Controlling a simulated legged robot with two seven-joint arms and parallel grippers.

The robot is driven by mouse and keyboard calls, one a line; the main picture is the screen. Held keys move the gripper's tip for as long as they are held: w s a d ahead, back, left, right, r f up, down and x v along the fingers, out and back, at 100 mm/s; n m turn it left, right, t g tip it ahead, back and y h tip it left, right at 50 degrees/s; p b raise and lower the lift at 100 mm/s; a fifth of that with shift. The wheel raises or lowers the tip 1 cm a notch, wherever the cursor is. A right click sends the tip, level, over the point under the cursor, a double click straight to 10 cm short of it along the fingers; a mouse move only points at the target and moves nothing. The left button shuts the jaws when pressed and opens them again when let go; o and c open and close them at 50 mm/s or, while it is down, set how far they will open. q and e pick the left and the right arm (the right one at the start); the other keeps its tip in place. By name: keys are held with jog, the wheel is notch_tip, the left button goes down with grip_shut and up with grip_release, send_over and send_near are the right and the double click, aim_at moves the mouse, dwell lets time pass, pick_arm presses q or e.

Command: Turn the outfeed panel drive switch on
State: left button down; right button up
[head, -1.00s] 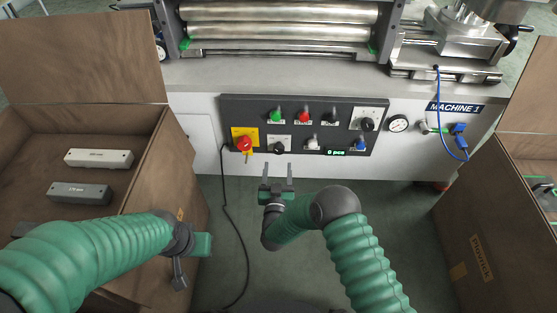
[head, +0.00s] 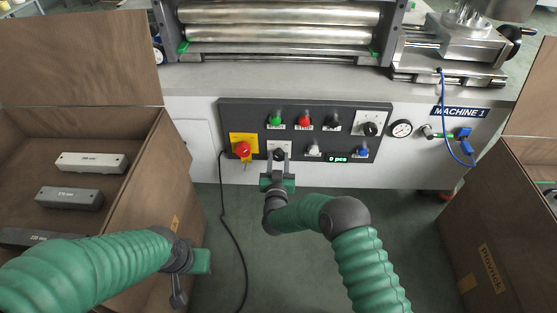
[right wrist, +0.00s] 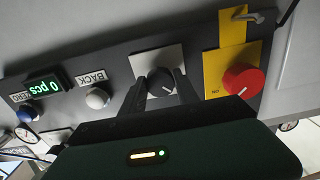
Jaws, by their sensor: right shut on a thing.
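The control panel (head: 228,115) is a dark strip on the front of the machine. A black rotary knob on a light plate (head: 270,147) sits in its lower row, just right of the red knob on yellow. The plate's lettering is hidden or too small to read. My left gripper (head: 190,262) hangs by the left crate, its fingers unclear.
A red knob (head: 243,149) on yellow is close left of my right gripper. Green (head: 275,120) and red (head: 305,120) buttons sit above. A larger black rotary switch (head: 370,129) is at the panel's right. A black cable (head: 232,230) hangs down.

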grip_shut()
jog(key=shift+m, duration=0.3)
jog(key=shift+s+f+m+p, duration=0.1)
jog(key=shift+m+p, duration=0.75)
jog(key=shift+m, duration=3.45)
jog(key=shift+f+m+p, duration=0.1)
jog(key=shift+m+p, duration=0.7)
jog(key=shift+m, duration=3.5)
jog(key=shift+f, duration=0.1)
